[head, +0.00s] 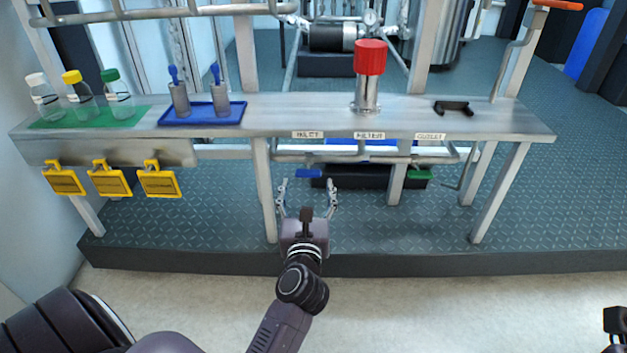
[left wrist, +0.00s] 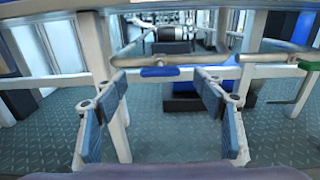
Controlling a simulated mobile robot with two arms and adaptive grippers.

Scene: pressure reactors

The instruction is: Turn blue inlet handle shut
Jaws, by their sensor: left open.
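The blue inlet handle (head: 309,173) hangs on the pipe under the bench, below the INLET label (head: 308,134). In the left wrist view the blue handle (left wrist: 160,71) lies lengthwise along the pipe, ahead of and between the fingers. My left gripper (head: 307,190) is open and empty, its fingers pointing at the handle from just in front and below. In the left wrist view the left gripper (left wrist: 166,105) shows its two blue-padded fingers spread wide, with a gap to the handle. My right gripper is not clearly seen; a dark piece shows at the lower right edge.
A green outlet handle (head: 420,174) hangs farther right on the same pipe. The steel bench (head: 500,122) overhangs the pipe. It carries a red-topped filter (head: 369,75), bottles on a green mat (head: 50,122) and a blue tray (head: 232,115). Yellow tags (head: 111,182) hang at left.

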